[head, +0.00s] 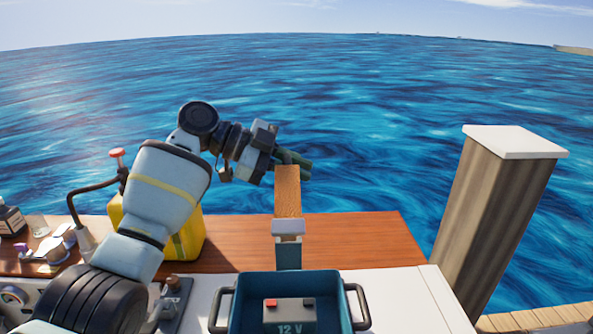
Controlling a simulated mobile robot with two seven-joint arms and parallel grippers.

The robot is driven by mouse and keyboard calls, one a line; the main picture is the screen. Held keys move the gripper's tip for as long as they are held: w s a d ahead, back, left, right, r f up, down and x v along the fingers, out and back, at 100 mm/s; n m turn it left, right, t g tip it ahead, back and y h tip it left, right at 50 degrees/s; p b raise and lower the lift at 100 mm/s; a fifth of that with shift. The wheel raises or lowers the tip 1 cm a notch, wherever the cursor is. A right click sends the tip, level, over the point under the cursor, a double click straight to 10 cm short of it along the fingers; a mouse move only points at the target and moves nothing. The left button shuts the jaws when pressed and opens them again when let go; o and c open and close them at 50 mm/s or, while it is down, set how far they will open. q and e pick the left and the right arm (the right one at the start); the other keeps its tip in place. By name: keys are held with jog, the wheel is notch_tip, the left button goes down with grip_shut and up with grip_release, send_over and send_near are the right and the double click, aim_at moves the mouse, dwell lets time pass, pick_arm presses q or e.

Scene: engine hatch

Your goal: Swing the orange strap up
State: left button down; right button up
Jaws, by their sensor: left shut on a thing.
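The orange strap (287,191) stands upright, rising from a pale bracket (288,228) at the far side of a teal battery box (338,304). My left gripper (290,161) comes in from the left at the strap's top end and is shut on it. The gripper partly hides that top end. A grey battery (289,328) marked 12 V sits inside the box. My right gripper is not in view.
A brown wooden ledge (358,238) lies behind the box. A yellow can (187,240), a dark bottle (11,221) and small items stand at left. The box has dark side handles (362,306). A white-capped post (495,215) rises at right, with open water beyond.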

pick_arm(q)
jog(key=c, duration=1.7)
grip_release()
jog(key=shift+a, duration=0.25)
jog(key=b+v, duration=0.1)
jog(key=v, duration=0.6)
jog(key=shift+r, duration=0.15)
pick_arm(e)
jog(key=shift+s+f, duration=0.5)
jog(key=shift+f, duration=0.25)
pick_arm(q)
jog(key=shift+a, duration=0.15)
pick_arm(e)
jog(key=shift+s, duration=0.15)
